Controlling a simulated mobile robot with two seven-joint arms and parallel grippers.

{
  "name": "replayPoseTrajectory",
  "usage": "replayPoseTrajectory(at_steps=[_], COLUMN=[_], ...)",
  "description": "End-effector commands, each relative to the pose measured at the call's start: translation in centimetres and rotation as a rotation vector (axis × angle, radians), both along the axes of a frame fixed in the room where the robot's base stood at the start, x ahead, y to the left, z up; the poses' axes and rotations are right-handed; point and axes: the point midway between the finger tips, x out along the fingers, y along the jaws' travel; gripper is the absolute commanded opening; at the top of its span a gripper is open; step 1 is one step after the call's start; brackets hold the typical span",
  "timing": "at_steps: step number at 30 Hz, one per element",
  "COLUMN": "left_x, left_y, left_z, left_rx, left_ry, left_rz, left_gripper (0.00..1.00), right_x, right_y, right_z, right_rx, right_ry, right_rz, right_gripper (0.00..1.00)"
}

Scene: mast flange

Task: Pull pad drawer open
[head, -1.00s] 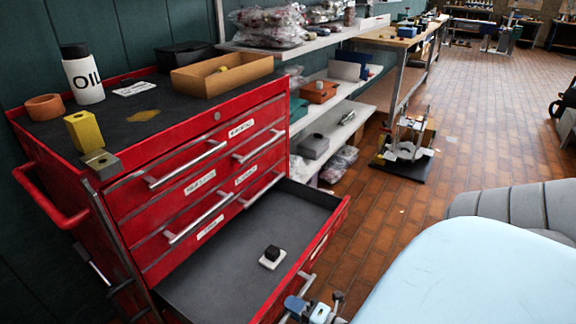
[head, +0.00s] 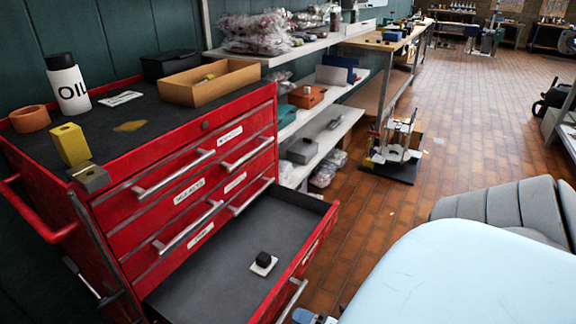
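The open drawer (head: 215,262) juts out of the lower part of the red tool cabinet (head: 72,215). It has a dark lining and a red front with a pale bar handle (head: 292,300), partly cut off by the bottom edge. A black block (head: 263,257) sits on a small white pad (head: 261,268) inside the drawer. A blue and grey piece of a gripper (head: 308,317), seemingly my left, shows at the bottom edge beside the handle. Its fingers are cut off, so grip and contact cannot be told. My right gripper is not in view.
Closed drawers with bar handles (head: 175,175) sit above the open one. An oil bottle (head: 69,85), a yellow block (head: 70,144) and an open box (head: 210,85) stand on the cabinet. Shelves (head: 330,130) stand behind. Brick floor (head: 375,215) is clear right of the drawer.

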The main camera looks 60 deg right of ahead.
Motion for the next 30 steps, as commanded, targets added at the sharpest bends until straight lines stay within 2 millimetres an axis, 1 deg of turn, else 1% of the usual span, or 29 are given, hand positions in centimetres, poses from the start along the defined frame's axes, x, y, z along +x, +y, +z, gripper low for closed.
replayPoseTrajectory(at_steps=[1,6,9,12,18,30], left_x=[-0.1,-0.6,-0.8,-0.8,-1.1,-0.9], left_y=[0.3,0.8,1.0,1.3,1.5,1.3], left_z=[-0.2,-2.2,-3.1,-3.4,-4.0,-3.7], left_rx=[0.012,0.050,0.067,0.077,0.085,0.079], left_ry=[0.019,0.091,0.122,0.135,0.159,0.149], left_rz=[0.005,0.016,0.020,0.026,0.028,0.026], left_gripper=[0.43,0.43,0.43,0.43,0.43,0.43], right_x=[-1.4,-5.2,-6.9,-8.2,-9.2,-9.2], right_y=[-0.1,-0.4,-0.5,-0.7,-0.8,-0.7], right_z=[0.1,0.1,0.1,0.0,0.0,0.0], right_rx=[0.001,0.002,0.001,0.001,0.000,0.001], right_ry=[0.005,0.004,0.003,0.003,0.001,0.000], right_rz=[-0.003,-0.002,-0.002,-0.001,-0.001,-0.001], right_gripper=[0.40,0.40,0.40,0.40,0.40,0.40])
